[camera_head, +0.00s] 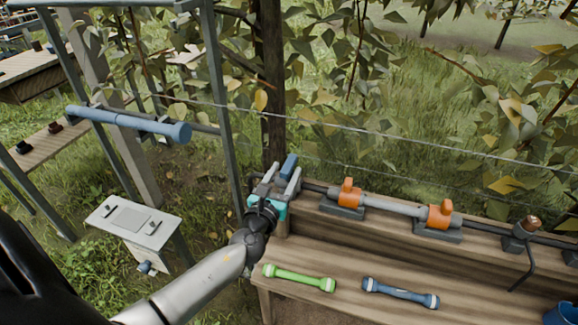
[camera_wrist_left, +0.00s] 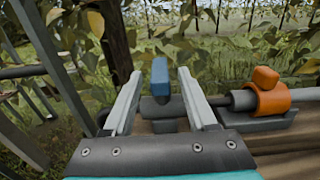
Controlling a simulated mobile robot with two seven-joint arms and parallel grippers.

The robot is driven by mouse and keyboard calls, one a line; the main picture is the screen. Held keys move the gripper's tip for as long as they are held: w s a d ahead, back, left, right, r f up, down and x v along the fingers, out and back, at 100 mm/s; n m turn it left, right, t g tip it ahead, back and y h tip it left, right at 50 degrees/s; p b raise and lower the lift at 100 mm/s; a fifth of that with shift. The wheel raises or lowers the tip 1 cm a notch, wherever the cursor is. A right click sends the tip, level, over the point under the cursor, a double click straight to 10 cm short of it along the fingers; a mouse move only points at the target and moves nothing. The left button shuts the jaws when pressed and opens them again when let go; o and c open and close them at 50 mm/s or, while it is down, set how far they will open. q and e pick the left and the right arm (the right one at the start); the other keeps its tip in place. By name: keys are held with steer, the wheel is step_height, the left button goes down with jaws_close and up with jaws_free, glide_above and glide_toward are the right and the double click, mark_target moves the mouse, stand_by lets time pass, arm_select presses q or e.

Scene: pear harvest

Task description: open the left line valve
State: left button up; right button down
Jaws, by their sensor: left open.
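The left line valve has a blue handle (camera_head: 289,166) at the left end of the pipe on the wooden bench. In the left wrist view the blue handle (camera_wrist_left: 160,78) stands upright on a dark grey valve body (camera_wrist_left: 160,112). My left gripper (camera_head: 282,177) is open, with its fingers on either side of the handle. In the left wrist view the open fingers (camera_wrist_left: 159,80) show a gap on both sides of the handle. How far the handle reaches in between the fingers is hard to tell. My right gripper is not in view.
Two orange fittings (camera_head: 347,192) (camera_head: 439,213) sit along the pipe to the right. A green bar (camera_head: 299,278) and a blue bar (camera_head: 400,292) lie on the bench (camera_head: 350,266). A metal frame post (camera_head: 225,110) and a grey box (camera_head: 133,220) stand to the left.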

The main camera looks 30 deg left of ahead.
mark_target(294, 156)
arm_select(q)
steer(key=shift+x, duration=1.7)
jaws_close()
